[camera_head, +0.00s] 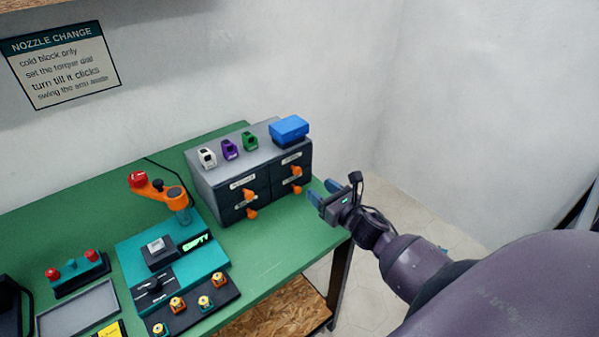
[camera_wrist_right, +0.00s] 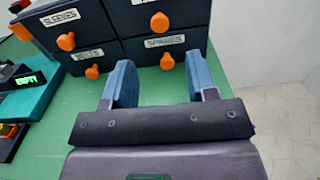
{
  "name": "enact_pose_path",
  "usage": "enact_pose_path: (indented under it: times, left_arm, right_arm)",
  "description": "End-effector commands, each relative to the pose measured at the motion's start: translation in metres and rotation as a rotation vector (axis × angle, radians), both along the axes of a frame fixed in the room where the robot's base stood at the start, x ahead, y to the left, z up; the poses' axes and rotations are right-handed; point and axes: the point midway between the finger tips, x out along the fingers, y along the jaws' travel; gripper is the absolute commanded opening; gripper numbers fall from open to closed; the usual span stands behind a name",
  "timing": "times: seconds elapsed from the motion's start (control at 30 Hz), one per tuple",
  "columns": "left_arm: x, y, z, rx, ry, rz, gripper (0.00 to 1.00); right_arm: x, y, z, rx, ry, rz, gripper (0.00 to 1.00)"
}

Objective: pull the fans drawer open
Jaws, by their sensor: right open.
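A grey cabinet (camera_head: 225,180) with dark drawer fronts in two columns and two rows stands at the back right of the green table. Each drawer has an orange knob and a white label. In the wrist view the labels read SLEEVES (camera_wrist_right: 60,18) at upper left and SPARES (camera_wrist_right: 165,40) at lower right. The upper right label is cut off; its knob (camera_wrist_right: 159,22) shows, also in the head view (camera_head: 296,170). No label clearly reads fans. All drawers look shut. My right gripper (camera_head: 323,190) is open and empty, in front of the right column, apart from the knobs (camera_wrist_right: 160,68).
A blue box (camera_head: 289,129) and small white, purple and green items sit on the cabinet. A teal station (camera_head: 190,262) with an orange arm (camera_head: 160,190) stands to the left. The table's right edge lies below my gripper; open floor (camera_head: 400,205) is beyond.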

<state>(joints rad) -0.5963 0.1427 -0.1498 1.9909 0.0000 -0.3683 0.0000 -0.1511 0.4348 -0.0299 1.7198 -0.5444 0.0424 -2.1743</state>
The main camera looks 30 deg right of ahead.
Motion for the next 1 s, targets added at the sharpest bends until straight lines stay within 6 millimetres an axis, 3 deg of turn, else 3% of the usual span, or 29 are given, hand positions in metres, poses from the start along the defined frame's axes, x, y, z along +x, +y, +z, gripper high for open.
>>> enact_pose_path:
  times: [0.5, 0.7, 1.0]
  left_arm:
    - [-0.002, 0.0, 0.005, 0.001, 0.002, 0.001, 0.0]
    - [-0.005, 0.001, 0.004, 0.0, 0.009, 0.003, 0.0]
    - [-0.005, 0.001, 0.004, 0.0, 0.009, 0.003, 0.0]
  right_arm:
    - [0.078, 0.007, 0.001, 0.005, 0.0, -0.001, 0.53]
    - [0.092, 0.008, 0.0, 0.005, 0.001, -0.001, 0.53]
    - [0.095, 0.008, 0.0, 0.005, 0.001, -0.001, 0.53]
